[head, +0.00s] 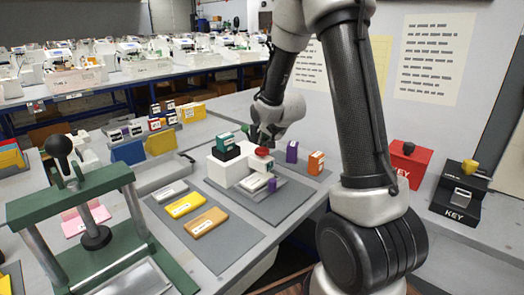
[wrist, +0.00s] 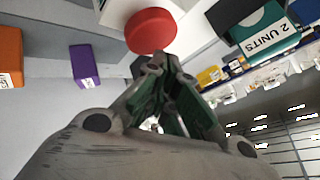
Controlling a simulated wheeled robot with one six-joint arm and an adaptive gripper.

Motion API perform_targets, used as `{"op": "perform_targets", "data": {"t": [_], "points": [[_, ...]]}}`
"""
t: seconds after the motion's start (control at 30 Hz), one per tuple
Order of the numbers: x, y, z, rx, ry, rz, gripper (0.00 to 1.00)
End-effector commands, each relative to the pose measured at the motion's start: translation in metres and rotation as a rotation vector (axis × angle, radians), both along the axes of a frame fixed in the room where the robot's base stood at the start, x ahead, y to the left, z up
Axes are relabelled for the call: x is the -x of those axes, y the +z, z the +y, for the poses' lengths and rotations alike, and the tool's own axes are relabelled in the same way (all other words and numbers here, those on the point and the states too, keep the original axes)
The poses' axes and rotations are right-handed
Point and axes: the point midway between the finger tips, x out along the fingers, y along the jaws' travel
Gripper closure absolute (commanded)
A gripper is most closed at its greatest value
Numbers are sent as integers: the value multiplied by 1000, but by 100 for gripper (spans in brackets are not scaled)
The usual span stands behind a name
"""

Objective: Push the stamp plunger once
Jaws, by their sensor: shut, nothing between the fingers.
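The stamp plunger's round red cap (head: 262,151) tops a white stamp station (head: 226,166) on a grey mat in the middle of the bench. In the wrist view the red cap (wrist: 151,31) sits just beyond my fingertips. My gripper (head: 263,142) is closed and empty, pointing down right over the cap. Its closed fingertips also show in the wrist view (wrist: 162,66). The tips are very near the cap; I cannot tell whether they touch it. The arm hides none of the cap's front in the head view.
A teal block marked 2 UNITS (wrist: 264,28) is beside the cap. A purple block (head: 291,152) and an orange block (head: 316,163) stand to the right. A green press (head: 75,200) is front left; flat coloured pieces (head: 186,205) lie nearer.

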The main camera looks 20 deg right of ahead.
Motion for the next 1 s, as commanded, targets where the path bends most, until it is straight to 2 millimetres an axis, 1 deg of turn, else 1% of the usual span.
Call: {"op": "perform_targets", "data": {"t": [0.2, 0.63, 1.0], "points": [[0, -7, 0, 0, 0, 0, 100], [0, -8, 0, 0, 0, 0, 100], [0, -13, 0, 0, 0, 1, 100]]}}
